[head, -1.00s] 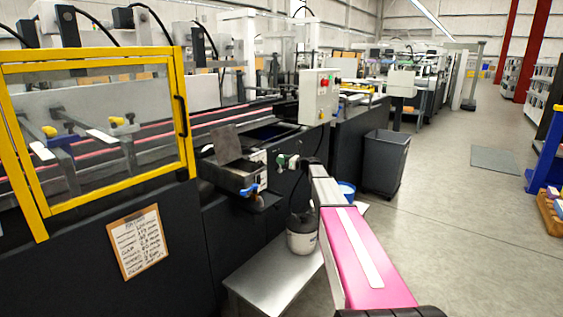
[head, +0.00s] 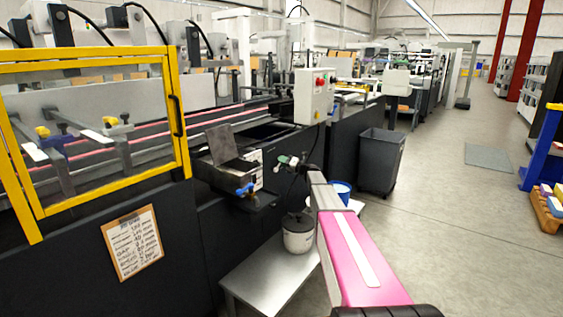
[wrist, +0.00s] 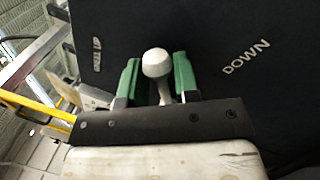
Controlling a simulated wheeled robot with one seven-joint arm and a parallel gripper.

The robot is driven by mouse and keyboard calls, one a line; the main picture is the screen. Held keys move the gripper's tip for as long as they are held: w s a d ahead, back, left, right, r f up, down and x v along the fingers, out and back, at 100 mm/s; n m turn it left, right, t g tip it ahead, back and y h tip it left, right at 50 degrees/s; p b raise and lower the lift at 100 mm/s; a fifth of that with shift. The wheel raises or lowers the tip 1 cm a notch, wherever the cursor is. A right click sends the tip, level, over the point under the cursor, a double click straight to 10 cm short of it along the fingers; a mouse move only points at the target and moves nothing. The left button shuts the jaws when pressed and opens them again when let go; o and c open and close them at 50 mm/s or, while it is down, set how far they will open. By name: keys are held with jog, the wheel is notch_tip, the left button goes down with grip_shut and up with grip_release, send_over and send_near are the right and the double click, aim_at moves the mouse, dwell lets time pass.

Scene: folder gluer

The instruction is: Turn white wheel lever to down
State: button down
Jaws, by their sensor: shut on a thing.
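The white lever (wrist: 157,62) shows in the wrist view as a pale round knob on a short stem. It stands in front of the dark machine panel (wrist: 205,25). My gripper (wrist: 157,80) has its green fingers on both sides of the stem, shut on it, with the knob showing above them. The word DOWN (wrist: 247,57) is printed on the panel to the right of the knob. Another label to the left is partly hidden and hard to read. In the head view my gripper (head: 287,161) is at the machine's dark side, where the lever is small and mostly hidden.
A metal box with a blue valve (head: 244,189) sits just left of my gripper. A control box (head: 313,96) is above. A low metal table (head: 262,275) with a pot (head: 298,235) stands below. A grey bin (head: 382,160) is to the right; open floor lies beyond.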

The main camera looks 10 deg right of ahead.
jog(key=shift+w+d+f+m+t+h, duration=0.1)
jog(key=shift+d+f+m+t+h, duration=0.15)
jog(key=shift+f+m, duration=0.75)
jog(key=shift+w+d+f+m+t+h, duration=0.1)
jog(key=shift+w+f+m+t+h, duration=0.2)
jog(key=shift+m, duration=1.45)
jog(key=shift+s+d+f+m+t+h, duration=0.1)
jog(key=shift+f+m+t, duration=0.35)
jog(key=shift+m, duration=0.9)
jog(key=shift+f, duration=0.1)
jog(key=c, duration=0.9)
grip_release()
jog(key=shift+c, duration=0.2)
jog(key=v, duration=1)
jog(key=shift+s+d+f, duration=0.15)
jog(key=shift+s+d, duration=0.1)
jog(key=shift+d, duration=0.05)
